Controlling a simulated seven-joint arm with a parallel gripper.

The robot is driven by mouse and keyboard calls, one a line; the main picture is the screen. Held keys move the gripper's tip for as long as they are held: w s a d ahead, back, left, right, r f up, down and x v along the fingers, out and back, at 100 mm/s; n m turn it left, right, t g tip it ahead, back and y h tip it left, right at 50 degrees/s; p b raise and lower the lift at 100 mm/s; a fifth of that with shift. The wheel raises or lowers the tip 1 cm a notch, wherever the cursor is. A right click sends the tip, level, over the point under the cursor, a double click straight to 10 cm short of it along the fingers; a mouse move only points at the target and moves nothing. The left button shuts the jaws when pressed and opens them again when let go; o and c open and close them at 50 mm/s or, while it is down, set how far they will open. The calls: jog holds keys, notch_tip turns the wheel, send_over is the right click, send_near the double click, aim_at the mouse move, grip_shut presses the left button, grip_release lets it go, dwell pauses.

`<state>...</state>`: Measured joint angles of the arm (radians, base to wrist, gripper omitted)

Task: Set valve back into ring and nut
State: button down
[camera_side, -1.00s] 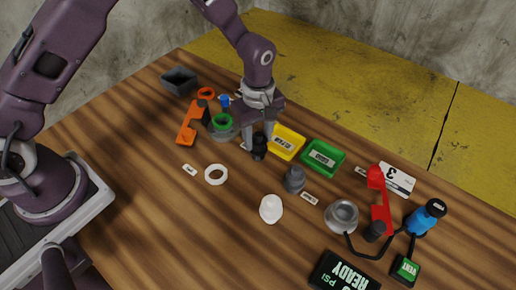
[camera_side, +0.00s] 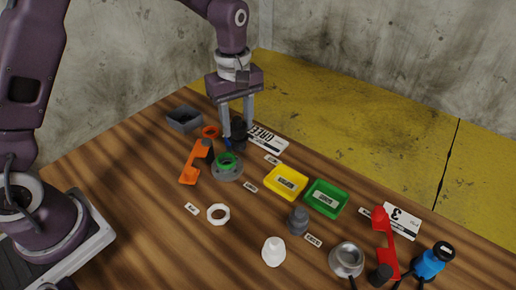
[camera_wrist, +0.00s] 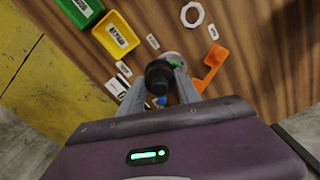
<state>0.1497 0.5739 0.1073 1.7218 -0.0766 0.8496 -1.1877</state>
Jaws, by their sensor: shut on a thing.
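My gripper (camera_side: 237,127) is shut on a black valve (camera_side: 239,134), held upright. In the side view it is above the table, behind the green ring (camera_side: 227,158), which sits on a grey round base (camera_side: 226,174). In the wrist view the valve (camera_wrist: 160,76) is between my fingers and partly covers the green ring (camera_wrist: 176,63) and the base. A white nut-shaped ring (camera_side: 218,214) lies flat on the table nearer the camera; it also shows in the wrist view (camera_wrist: 192,14). I cannot tell which ring and nut the task means.
An orange tool (camera_side: 190,170) lies left of the base. A grey box (camera_side: 185,119), orange ring (camera_side: 211,131) and small blue part (camera_side: 227,144) are close by. Yellow (camera_side: 286,194) and green (camera_side: 325,209) trays, a grey part (camera_side: 298,220) and a white cap (camera_side: 274,252) stand right.

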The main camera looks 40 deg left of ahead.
jog(key=a+r, duration=0.2)
jog(key=a, duration=0.3)
jog(key=f, duration=1.1)
jog(key=shift+s, duration=0.25)
jog(key=shift+d+f, duration=0.1)
jog(key=shift+f, duration=0.35)
dwell(0.5)
jog(key=c, duration=0.8)
grip_release()
jog(key=shift+o, duration=0.4)
jog(key=o, duration=0.4)
jog(key=shift+o, duration=0.2)
